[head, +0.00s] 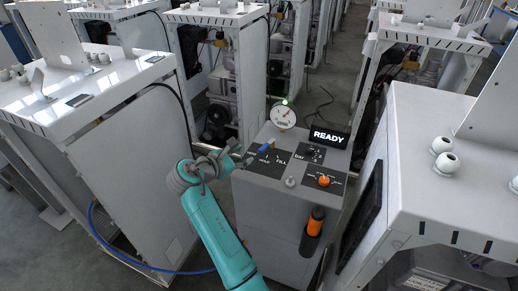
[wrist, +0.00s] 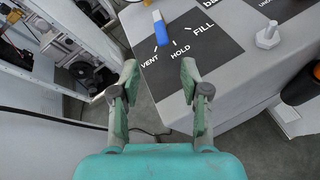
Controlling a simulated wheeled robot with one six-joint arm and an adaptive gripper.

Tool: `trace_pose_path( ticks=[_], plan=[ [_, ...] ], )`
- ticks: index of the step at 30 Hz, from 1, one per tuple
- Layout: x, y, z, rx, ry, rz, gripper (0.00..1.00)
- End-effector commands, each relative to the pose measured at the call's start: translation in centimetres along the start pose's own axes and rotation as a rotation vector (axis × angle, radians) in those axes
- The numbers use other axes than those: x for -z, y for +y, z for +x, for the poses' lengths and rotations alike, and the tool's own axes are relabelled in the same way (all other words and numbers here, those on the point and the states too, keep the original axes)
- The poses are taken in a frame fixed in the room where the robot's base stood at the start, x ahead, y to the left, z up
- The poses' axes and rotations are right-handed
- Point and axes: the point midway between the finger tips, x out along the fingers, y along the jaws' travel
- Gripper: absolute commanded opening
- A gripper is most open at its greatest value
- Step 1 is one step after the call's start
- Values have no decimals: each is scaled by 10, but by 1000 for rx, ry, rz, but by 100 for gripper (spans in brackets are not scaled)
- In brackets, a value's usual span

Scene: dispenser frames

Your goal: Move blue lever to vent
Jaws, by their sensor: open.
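The blue lever (wrist: 161,32) stands on a dark panel of the grey dispenser cabinet, with a pale tip at its far end. White words VENT, HOLD and FILL are printed around its near and right sides, with short tick marks. Its near blue end lies close to the VENT and HOLD marks; I cannot tell exactly which it is set to. In the head view the lever (head: 267,147) is just right of my gripper (head: 236,158). In the wrist view my gripper (wrist: 158,88) is open and empty, its fingers apart from the lever, on the near side of it.
The cabinet also bears a gauge (head: 283,116), a READY display (head: 328,136), an orange knob (head: 324,181) and a metal bolt (wrist: 267,36). An orange-handled item (head: 315,221) sits in a front holder. White machine frames (head: 130,150) stand close on both sides.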

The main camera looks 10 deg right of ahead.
Motion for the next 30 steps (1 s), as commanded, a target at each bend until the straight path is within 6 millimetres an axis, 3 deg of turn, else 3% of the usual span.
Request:
trace_pose_path(
  ticks=[6,14,30],
  plan=[
    [0,-1,1,0,0,-295,46],
    [-1,-2,9,2,0,-385,46],
    [-1,-2,93,3,0,-381,46]
  ],
)
